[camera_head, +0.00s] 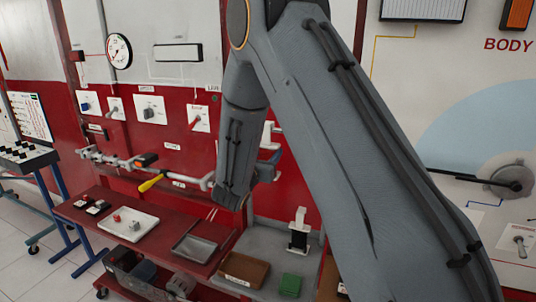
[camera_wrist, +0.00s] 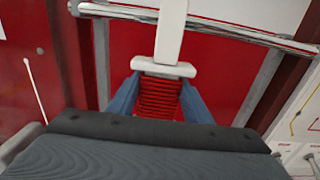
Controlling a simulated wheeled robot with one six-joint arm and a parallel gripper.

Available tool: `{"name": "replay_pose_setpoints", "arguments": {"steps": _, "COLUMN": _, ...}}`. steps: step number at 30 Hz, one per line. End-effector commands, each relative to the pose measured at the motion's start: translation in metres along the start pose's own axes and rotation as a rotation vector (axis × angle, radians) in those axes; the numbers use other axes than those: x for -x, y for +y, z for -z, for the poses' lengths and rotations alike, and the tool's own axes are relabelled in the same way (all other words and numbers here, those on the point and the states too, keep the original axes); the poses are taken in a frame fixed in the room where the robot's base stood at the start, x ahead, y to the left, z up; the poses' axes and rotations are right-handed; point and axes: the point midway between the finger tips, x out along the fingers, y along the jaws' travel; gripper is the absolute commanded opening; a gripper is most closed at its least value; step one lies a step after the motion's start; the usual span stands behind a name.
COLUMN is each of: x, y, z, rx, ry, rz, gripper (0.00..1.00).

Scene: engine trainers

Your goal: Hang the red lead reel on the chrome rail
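The red lead reel (camera_wrist: 158,97) shows in the wrist view, with ribbed red windings under a white top plate and a broad white hanger (camera_wrist: 171,35). My gripper (camera_wrist: 159,103) has its blue fingers on both sides of the reel and looks shut on it. The chrome rail (camera_wrist: 245,34) crosses the top of the wrist view, and the hanger overlaps it. Whether the hanger touches the rail cannot be told. In the head view my gripper (camera_head: 268,166) is partly hidden by my arm, and a white piece of the hanger shows just above it.
In the head view a pale metal rail (camera_head: 195,182) carries a yellow-handled tool (camera_head: 152,182) on the red wall. Below, a red bench holds a white tray (camera_head: 152,224) and a grey tray (camera_head: 193,248). A brown box (camera_head: 243,270) and green box (camera_head: 290,285) stand nearer.

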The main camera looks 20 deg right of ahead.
Motion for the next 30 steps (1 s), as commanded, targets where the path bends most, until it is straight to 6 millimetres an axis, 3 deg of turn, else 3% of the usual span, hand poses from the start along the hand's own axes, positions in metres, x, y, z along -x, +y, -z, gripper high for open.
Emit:
{"name": "replay_pose_setpoints", "arguments": {"steps": 1, "x": 0.0, "y": 0.0, "z": 0.0, "rx": 0.0, "ry": -0.001, "rz": 0.0, "gripper": 0.52}}
{"name": "replay_pose_setpoints", "arguments": {"steps": 4, "x": 0.0, "y": 0.0, "z": 0.0, "rx": 0.0, "ry": -0.001, "rz": 0.0, "gripper": 0.67}}
{"name": "replay_pose_setpoints", "arguments": {"steps": 14, "x": 0.003, "y": 0.001, "z": 0.0, "rx": 0.0, "ry": 0.0, "rz": -0.001, "gripper": 0.67}}
{"name": "replay_pose_setpoints", "arguments": {"steps": 30, "x": 0.074, "y": 0.0, "z": 0.001, "rx": -0.001, "ry": 0.001, "rz": 0.0, "gripper": 0.67}}
